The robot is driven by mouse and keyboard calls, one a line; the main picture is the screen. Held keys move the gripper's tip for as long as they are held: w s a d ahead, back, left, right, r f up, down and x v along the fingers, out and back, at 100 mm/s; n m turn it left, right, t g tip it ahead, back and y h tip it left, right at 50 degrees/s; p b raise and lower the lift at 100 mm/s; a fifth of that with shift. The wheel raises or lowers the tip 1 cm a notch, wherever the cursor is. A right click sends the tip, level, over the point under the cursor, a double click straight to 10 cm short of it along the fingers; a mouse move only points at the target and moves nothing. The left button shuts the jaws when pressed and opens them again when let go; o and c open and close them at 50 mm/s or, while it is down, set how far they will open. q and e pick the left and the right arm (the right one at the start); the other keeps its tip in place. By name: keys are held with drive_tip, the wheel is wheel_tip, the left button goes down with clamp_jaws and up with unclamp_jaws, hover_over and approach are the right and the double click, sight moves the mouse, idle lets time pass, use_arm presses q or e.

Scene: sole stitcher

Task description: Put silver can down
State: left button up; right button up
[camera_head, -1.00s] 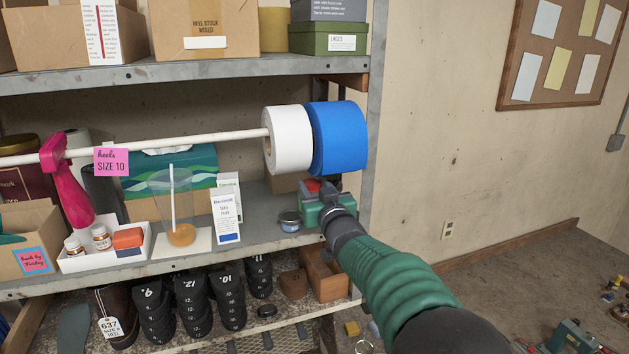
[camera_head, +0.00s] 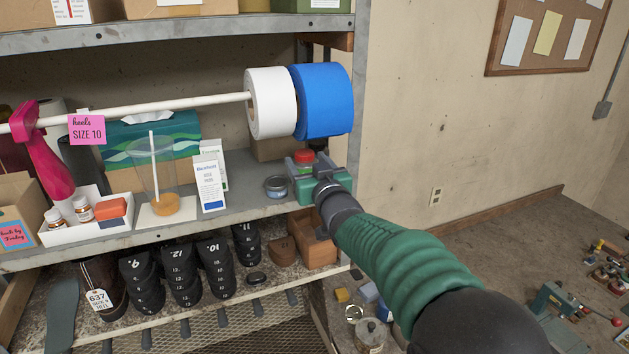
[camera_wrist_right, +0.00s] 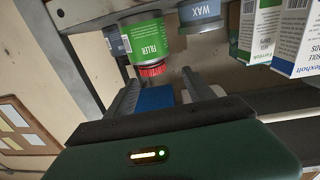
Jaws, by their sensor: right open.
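A silver can with a green "FILLER" label and a red top (camera_wrist_right: 142,47) shows in the right wrist view, which sees the shelf upside down. It stands upright on the middle shelf near its right end. In the head view its red top (camera_head: 305,157) shows, with most of its body hidden behind my right gripper (camera_head: 312,174). My right gripper is open; in the wrist view its fingers (camera_wrist_right: 160,78) are apart, with the can just beyond the tips and nothing clamped between them. My left gripper is not in view.
A low wax tin (camera_head: 277,187) stands just left of the can. White boxes (camera_head: 209,183) stand farther left. A white roll (camera_head: 271,103) and a blue roll (camera_head: 322,101) hang above on a rod. The shelf's front edge (camera_head: 215,223) lies close below the can.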

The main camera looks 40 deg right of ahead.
drive_tip(key=d+b+v, duration=0.1)
drive_tip(key=b+v, duration=0.2)
drive_tip(key=v, duration=0.5)
drive_tip(key=s+a+f+n+g+y, duration=0.15)
drive_tip(key=a+f+g, duration=0.3)
drive_tip(key=f, duration=0.75)
drive_tip(key=s+a+f+g+y, duration=0.25)
drive_tip(key=a+f, duration=0.35)
drive_tip(key=f, duration=0.6)
drive_tip(key=s+a+f+n+g, duration=0.1)
drive_tip(key=s+a+f+g, duration=0.3)
drive_tip(key=s+f, duration=0.4)
drive_tip(key=s+a+f+g+y, duration=0.1)
drive_tip(key=s+a+f+g, duration=0.2)
drive_tip(key=s+f, duration=0.5)
drive_tip(key=shift+s+a+n+g, duration=0.2)
drive_tip(key=shift+a+n+g, duration=0.2)
drive_tip(key=shift+a, duration=0.4)
